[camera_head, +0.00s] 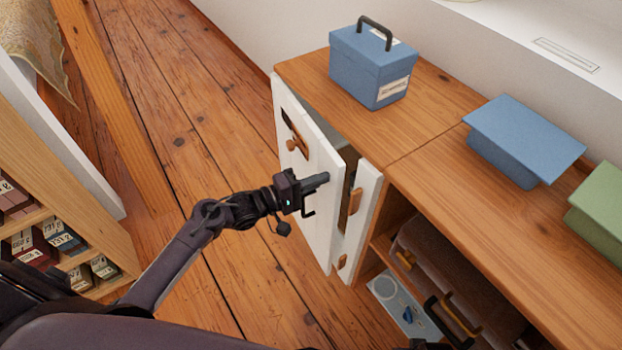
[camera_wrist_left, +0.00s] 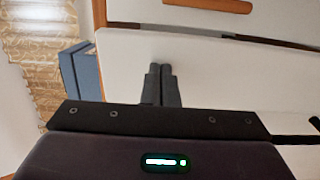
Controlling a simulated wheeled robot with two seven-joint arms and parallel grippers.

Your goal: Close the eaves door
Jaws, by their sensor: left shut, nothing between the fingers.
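The eaves door (camera_head: 308,185) is a white panel with a small wooden knob, standing swung out from the front of the low wooden cabinet. A dark gap shows behind its top edge. My left gripper (camera_head: 322,180) is shut and empty, with its fingertips at the face of the door near its right edge. In the left wrist view the closed fingers (camera_wrist_left: 161,84) point at the white panel (camera_wrist_left: 225,75); I cannot tell whether they touch it. My right gripper is not in view.
A narrower white panel (camera_head: 363,215) with wooden handles stands beside the door. A blue handled box (camera_head: 365,70), a blue lidded box (camera_head: 520,140) and a green box (camera_head: 602,208) sit on the cabinet top (camera_head: 435,105). A bookshelf stands at left. Floorboards (camera_head: 190,120) between are clear.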

